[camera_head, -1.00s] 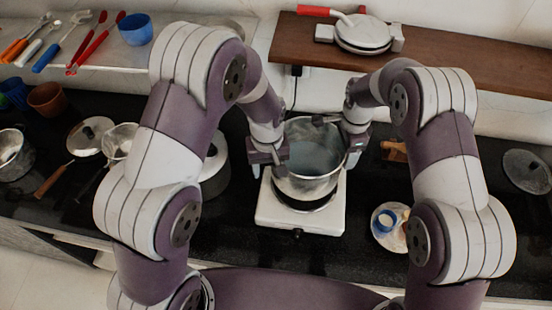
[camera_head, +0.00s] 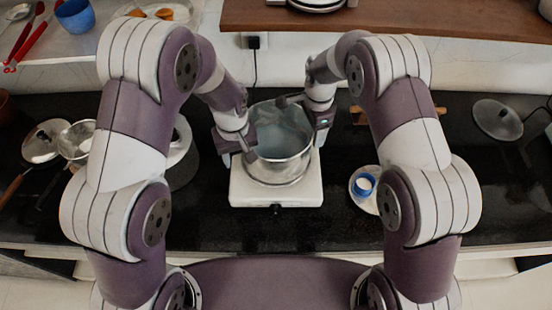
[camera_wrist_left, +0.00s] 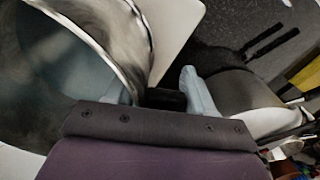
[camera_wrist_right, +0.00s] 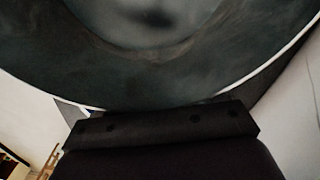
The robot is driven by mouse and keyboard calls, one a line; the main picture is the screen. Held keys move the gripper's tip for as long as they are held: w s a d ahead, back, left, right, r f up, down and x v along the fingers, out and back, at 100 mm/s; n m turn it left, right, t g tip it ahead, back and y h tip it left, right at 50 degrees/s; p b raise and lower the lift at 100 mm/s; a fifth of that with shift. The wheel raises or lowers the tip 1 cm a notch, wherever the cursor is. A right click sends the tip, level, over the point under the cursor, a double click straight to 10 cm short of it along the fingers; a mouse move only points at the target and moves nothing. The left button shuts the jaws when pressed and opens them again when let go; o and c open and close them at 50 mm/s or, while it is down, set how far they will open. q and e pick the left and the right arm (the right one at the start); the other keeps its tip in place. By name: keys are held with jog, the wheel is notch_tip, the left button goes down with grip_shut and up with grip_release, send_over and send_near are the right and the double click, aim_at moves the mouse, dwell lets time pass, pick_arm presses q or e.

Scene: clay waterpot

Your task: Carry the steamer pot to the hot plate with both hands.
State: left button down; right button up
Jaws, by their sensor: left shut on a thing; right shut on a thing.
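The steamer pot (camera_head: 283,138) is a round silvery metal pot, open at the top with a grey inside. It sits upright over the middle of the white hot plate (camera_head: 245,190), its base at or very near the burner; I cannot tell if it touches. My left gripper (camera_head: 243,152) is shut on the pot's left side. My right gripper (camera_head: 304,108) is shut on its far right side. The pot fills the left of the left wrist view (camera_wrist_left: 60,70) and the top of the right wrist view (camera_wrist_right: 140,60). The jaws' hold is largely hidden.
A white kettle (camera_head: 182,160) stands close left of the hot plate, partly behind my left arm. A plate with a blue cup (camera_head: 363,184) is to the right. A glass lid (camera_head: 497,119) lies further right. A wooden shelf (camera_head: 400,20) runs along the back.

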pick_arm(q)
jog(key=shift+c, duration=2)
grip_release()
jog(key=shift+a+p, duration=0.1)
jog(key=shift+p, duration=0.35)
pick_arm(e)
jog(key=o, duration=1.6)
jog(key=shift+w+a, duration=0.1)
jog(key=shift+o, duration=0.2)
pick_arm(q)
jog(key=shift+r, duration=0.2)
notch_tip(320, 180, up, 11)
jog(key=shift+f, duration=0.1)
jog(key=shift+r, duration=0.35)
pick_arm(e)
jog(key=shift+r, duration=0.15)
notch_tip(320, 180, up, 7)
jog(key=shift+r, duration=0.15)
jog(key=shift+s, duration=0.25)
